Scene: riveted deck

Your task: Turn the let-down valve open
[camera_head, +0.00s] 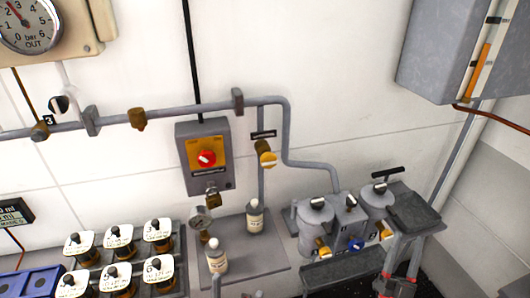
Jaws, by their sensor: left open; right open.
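No label that I can read names the let-down valve, so I cannot tell which fitting it is. A brass valve with a yellow-orange cap (265,153) sits on a vertical grey pipe, under a small dark label too small to read. Two grey pots at the lower right have small taps: a yellow tap (323,252), a blue tap (356,245) and another yellow tap (386,233). A black T-shaped handle (387,174) stands above the right pot.
A grey box (205,183) with a red knob on a yellow plate hangs on the wall, a brass padlock below it. Two bottles (216,256) (254,217) stand on a grey ledge. A gauge (30,24) is upper left.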

